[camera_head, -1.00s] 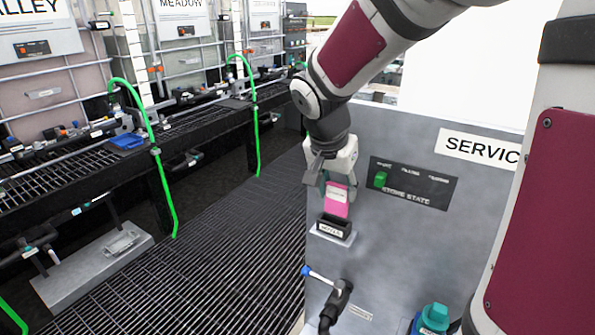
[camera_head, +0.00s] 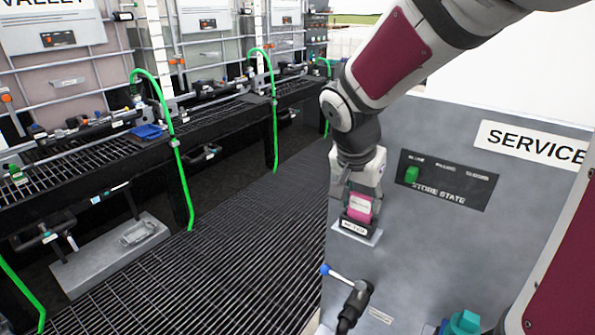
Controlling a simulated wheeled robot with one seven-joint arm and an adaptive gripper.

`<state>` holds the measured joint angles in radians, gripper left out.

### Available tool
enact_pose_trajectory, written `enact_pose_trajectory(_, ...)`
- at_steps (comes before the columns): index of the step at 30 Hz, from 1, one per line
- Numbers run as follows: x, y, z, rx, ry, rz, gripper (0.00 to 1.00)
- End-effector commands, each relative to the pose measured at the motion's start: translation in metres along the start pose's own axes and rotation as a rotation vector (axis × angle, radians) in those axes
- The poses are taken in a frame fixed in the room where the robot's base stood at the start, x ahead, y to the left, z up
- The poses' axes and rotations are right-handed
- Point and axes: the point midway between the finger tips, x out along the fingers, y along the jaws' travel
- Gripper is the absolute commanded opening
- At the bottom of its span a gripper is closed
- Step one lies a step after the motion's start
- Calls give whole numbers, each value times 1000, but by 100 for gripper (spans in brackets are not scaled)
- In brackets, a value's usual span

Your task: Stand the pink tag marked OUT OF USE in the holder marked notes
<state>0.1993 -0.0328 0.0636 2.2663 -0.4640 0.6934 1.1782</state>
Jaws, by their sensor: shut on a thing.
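My gripper (camera_head: 356,192) points down at the grey service panel and is shut on the pink tag (camera_head: 359,208). The tag is upright, with a pale label on its face too small to read. The notes holder (camera_head: 355,226) is a small dark box with a white label on a pale base, fixed to the panel. The tag's lower edge is at the holder's opening, behind its front wall. I cannot tell how deep the tag sits or whether it touches the bottom.
A dark store state plate (camera_head: 447,180) with a green block (camera_head: 411,174) is right of my gripper. A blue-tipped valve handle (camera_head: 344,279) stands out below the holder. Green hoses (camera_head: 180,165) and a black rack (camera_head: 110,170) are at left. The grating floor (camera_head: 225,250) is clear.

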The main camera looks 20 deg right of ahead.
Motion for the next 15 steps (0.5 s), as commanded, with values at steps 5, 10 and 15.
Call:
enact_pose_trajectory(5, 0, 0, 0, 0, 0, 0, 63)
enact_pose_trajectory(10, 0, 0, 0, 0, 0, 0, 66)
enact_pose_trajectory(15, -1, 0, 0, 0, 0, 0, 66)
